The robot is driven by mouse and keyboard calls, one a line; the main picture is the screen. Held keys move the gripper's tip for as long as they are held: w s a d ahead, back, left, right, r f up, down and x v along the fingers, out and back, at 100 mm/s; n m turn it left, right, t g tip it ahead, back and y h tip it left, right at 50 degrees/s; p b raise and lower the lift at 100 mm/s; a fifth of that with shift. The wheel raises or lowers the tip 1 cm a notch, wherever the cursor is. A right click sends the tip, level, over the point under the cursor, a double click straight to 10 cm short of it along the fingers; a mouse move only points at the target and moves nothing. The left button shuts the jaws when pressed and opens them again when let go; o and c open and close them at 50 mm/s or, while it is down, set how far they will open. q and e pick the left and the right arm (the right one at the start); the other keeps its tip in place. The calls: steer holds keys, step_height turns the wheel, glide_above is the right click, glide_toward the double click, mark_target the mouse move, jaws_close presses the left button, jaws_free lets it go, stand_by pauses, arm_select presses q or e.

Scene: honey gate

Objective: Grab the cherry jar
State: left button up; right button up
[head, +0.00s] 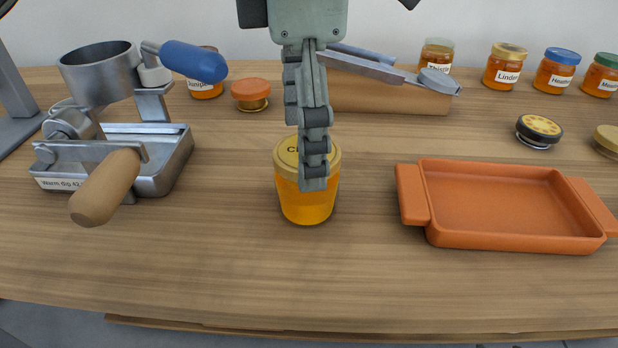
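The cherry jar (305,205) stands upright on the wooden table near the middle. It has amber contents and a yellow-gold lid whose lettering is partly covered; only a "C" start shows. One gripper (308,160), which looks like my right one, points down over the jar from the top of the view. One finger hangs in front of the lid and upper jar. The other shows farther back and left, its tip hidden. The fingers seem to straddle the jar front to back; whether they touch it cannot be told. My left gripper is not in view.
An orange tray (410,215) lies to the right. A metal device with a wooden handle (107,187) and blue grip (194,62) stands left. A wooden block (390,98) bearing tools is behind. Several jars line the back, including Linden (504,68). The front table is clear.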

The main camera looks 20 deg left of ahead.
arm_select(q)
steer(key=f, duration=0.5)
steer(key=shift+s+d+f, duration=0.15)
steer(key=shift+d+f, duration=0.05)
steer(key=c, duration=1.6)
